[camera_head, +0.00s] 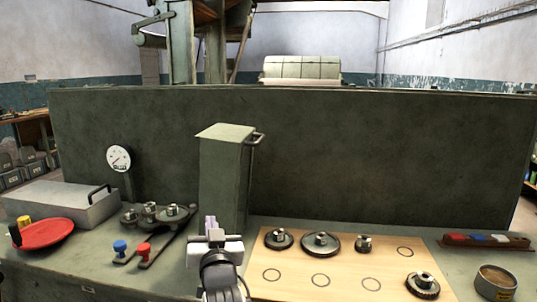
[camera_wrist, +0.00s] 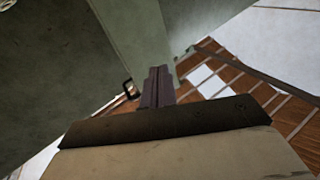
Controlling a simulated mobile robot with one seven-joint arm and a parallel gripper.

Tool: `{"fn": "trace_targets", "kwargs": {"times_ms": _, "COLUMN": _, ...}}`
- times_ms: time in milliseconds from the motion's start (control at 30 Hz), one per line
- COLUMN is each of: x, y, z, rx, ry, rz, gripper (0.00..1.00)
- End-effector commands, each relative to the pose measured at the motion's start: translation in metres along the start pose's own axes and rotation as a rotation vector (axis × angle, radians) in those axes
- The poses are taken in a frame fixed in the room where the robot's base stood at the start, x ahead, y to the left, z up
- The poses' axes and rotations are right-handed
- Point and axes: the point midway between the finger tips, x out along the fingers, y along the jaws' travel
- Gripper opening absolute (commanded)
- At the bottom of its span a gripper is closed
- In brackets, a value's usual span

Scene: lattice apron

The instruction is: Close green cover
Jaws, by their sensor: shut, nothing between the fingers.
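The green cover (camera_head: 222,180) is a tall, narrow, box-like green piece standing upright against the dark green panel. A dark handle (camera_head: 257,138) sticks out at its upper right. My gripper (camera_head: 211,224) is shut and empty, in front of the cover's lower part in the head view. In the wrist view the closed fingers (camera_wrist: 157,86) point toward a pale green upright face (camera_wrist: 135,35), which looks like the cover. A dark handle-like loop (camera_wrist: 128,88) shows left of the fingers there. I cannot tell whether the fingers touch the cover.
A wooden board (camera_head: 300,284) with several gears lies right of my gripper. Levers with blue and red knobs (camera_head: 143,249), a red dish (camera_head: 46,233) and a grey box (camera_head: 65,205) are on the left. A tin (camera_head: 496,284) stands at far right.

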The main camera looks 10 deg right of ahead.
Motion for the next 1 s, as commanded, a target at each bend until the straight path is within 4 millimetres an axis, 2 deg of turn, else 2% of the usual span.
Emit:
{"fn": "trace_targets", "kwargs": {"times_ms": 33, "x": 0.011, "y": 0.058, "z": 0.018, "rx": 0.126, "ry": -0.084, "rz": 0.073, "gripper": 0.00}}
{"fn": "trace_targets", "kwargs": {"times_ms": 100, "x": 0.025, "y": 0.108, "z": 0.026, "rx": 0.391, "ry": -0.141, "rz": 0.092, "gripper": 0.00}}
{"fn": "trace_targets", "kwargs": {"times_ms": 167, "x": 0.037, "y": 0.134, "z": 0.020, "rx": 0.638, "ry": -0.147, "rz": 0.065, "gripper": 0.00}}
{"fn": "trace_targets", "kwargs": {"times_ms": 300, "x": 0.058, "y": 0.174, "z": -0.015, "rx": 1.201, "ry": -0.106, "rz": -0.081, "gripper": 0.00}}
{"fn": "trace_targets", "kwargs": {"times_ms": 433, "x": 0.065, "y": 0.200, "z": -0.047, "rx": 1.624, "ry": -0.074, "rz": -0.252, "gripper": 0.00}}
{"fn": "trace_targets", "kwargs": {"times_ms": 500, "x": 0.065, "y": 0.211, "z": -0.060, "rx": 1.785, "ry": -0.066, "rz": -0.333, "gripper": 0.00}}
{"fn": "trace_targets", "kwargs": {"times_ms": 600, "x": 0.064, "y": 0.220, "z": -0.072, "rx": 1.928, "ry": -0.061, "rz": -0.414, "gripper": 0.00}}
{"fn": "trace_targets", "kwargs": {"times_ms": 767, "x": 0.070, "y": 0.222, "z": -0.080, "rx": 1.993, "ry": -0.062, "rz": -0.455, "gripper": 0.00}}
{"fn": "trace_targets", "kwargs": {"times_ms": 867, "x": 0.082, "y": 0.218, "z": -0.085, "rx": 1.991, "ry": -0.062, "rz": -0.455, "gripper": 0.00}}
{"fn": "trace_targets", "kwargs": {"times_ms": 1000, "x": 0.108, "y": 0.211, "z": -0.094, "rx": 1.990, "ry": -0.063, "rz": -0.454, "gripper": 0.00}}
